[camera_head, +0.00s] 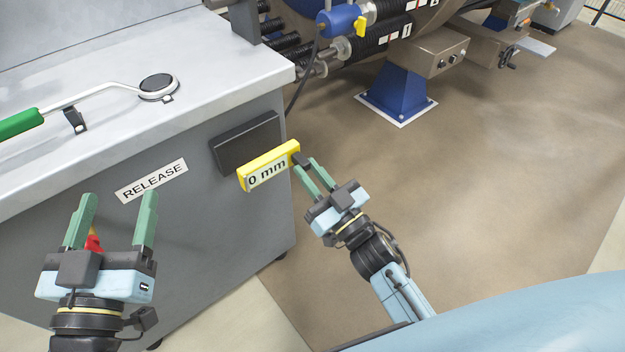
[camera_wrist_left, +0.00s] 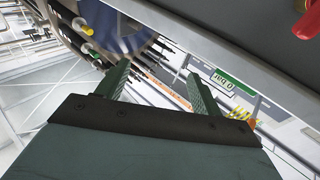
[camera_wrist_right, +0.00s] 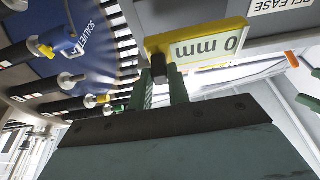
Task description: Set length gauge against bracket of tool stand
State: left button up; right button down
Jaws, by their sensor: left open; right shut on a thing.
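The length gauge (camera_head: 268,168) is a yellow block with a white face reading "0 mm". My right gripper (camera_head: 312,174) is shut on a dark tab at its right end; the gauge also shows in the right wrist view (camera_wrist_right: 198,46), above the fingers (camera_wrist_right: 165,88). The gauge is in front of the dark rectangular bracket (camera_head: 246,143) on the grey side of the tool stand (camera_head: 205,215); I cannot tell whether they touch. My left gripper (camera_head: 112,215) is open and empty at the lower left, and its spread fingers show in the left wrist view (camera_wrist_left: 158,85).
A green-handled wrench (camera_head: 95,94) lies on the stand's top. A RELEASE label (camera_head: 151,181) is on its side. A red part (camera_head: 93,242) shows behind my left fingers. Machinery with a blue foot (camera_head: 398,94) stands at the back. The floor at right is clear.

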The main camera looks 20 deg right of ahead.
aim_at(294, 159)
pick_arm(q)
jog(key=shift+r, duration=0.35)
pick_arm(e)
jog(key=shift+s+f, duration=0.1)
jog(key=shift+f, duration=0.15)
pick_arm(q)
jog(key=shift+f, duration=0.1)
pick_arm(e)
jog(key=shift+d+p, duration=0.1)
jog(key=shift+p, duration=0.25)
jog(key=shift+w+a, duration=0.25)
jog(key=shift+w, duration=0.4)
jog(key=shift+w+a, duration=0.25)
jog(key=shift+w, duration=0.35)
jog(key=shift+w+a, duration=0.1)
jog(key=shift+w, duration=0.2)
pick_arm(q)
jog(key=shift+f, duration=0.65)
pick_arm(e)
jog(key=shift+w+a, duration=0.25)
jog(key=shift+w, duration=0.45)
pick_arm(q)
jog(key=shift+r+p, duration=0.45)
jog(key=shift+r, duration=0.2)
jog(key=shift+f, duration=0.15)
pick_arm(e)
jog(key=shift+w+a, duration=0.2)
jog(key=shift+w, duration=0.3)
